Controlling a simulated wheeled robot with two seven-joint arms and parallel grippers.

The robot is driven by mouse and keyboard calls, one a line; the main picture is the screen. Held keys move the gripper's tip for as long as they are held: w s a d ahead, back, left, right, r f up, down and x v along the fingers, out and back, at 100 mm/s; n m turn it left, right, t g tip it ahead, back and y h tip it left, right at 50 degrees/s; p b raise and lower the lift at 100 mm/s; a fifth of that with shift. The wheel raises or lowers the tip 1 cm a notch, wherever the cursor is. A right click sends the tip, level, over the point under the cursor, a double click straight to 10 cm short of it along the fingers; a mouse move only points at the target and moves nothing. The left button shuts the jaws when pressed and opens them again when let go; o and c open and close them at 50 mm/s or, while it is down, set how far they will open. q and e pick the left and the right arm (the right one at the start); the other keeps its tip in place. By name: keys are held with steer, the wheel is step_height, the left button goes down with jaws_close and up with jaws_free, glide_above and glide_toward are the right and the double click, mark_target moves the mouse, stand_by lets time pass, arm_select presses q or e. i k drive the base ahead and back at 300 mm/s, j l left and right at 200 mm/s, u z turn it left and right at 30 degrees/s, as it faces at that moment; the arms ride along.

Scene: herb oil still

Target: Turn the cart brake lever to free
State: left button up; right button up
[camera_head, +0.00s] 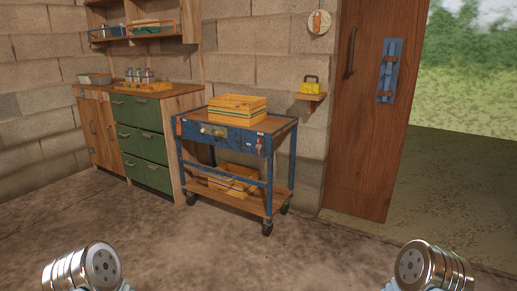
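A blue-framed cart (290,165) with wooden shelves stands against the block wall, right of the green drawers. A small red part (260,144) is on the cart's front right corner, and a small orange part (179,127) is at its left end. Either could be the brake lever; at this size I cannot tell which, nor how it is set. A drawer with a pale handle is in the cart's front. Dark casters (267,228) touch the floor. Only silver rounded parts of my two arms show at the bottom corners; neither gripper's fingers are in view.
A wooden crate (238,109) sits on the cart top and another crate (234,178) on its lower shelf. A wooden door (362,150) stands at the right beside an opening outdoors. The floor (200,245) before the cart is clear.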

mark_target(258, 146)
steer(key=i+j, duration=0.2)
steer(key=i, duration=0.4)
steer(key=i+j, duration=0.2)
steer(key=i, duration=0.35)
steer(key=i+j+u, duration=0.1)
steer(key=i, duration=0.5)
steer(key=i+j, duration=0.25)
steer(key=i, duration=0.3)
steer(key=i+j, duration=0.15)
steer(key=i, duration=0.45)
